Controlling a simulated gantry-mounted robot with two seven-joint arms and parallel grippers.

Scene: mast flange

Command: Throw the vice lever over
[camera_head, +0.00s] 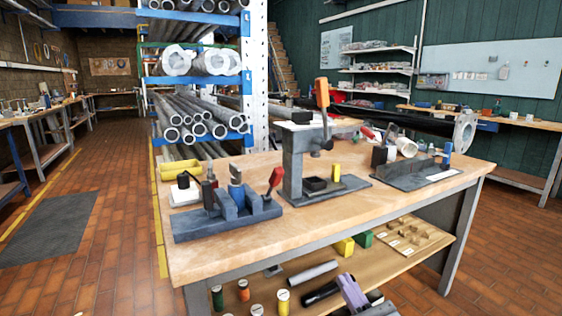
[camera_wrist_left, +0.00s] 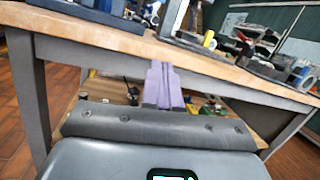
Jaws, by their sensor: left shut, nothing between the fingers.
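A blue-grey vice (camera_head: 228,214) stands on the near left of the wooden bench top, with upright blocks on its base. A lever with a red grip (camera_head: 275,178) tilts up at its right end. Part of the vice base (camera_wrist_left: 95,14) shows at the top left of the left wrist view; the lever does not show clearly there. My left gripper (camera_head: 350,288) is low in front of the bench, below the top and well apart from the vice. Its purple fingers (camera_wrist_left: 163,82) are shut together and empty. My right gripper is not in view.
The bench edge (camera_head: 350,217) lies between my left gripper and the vice. A grey press (camera_head: 296,165) with an orange lever stands right of the vice, and another fixture (camera_head: 405,172) farther right. A lower shelf (camera_head: 330,272) holds pots and blocks.

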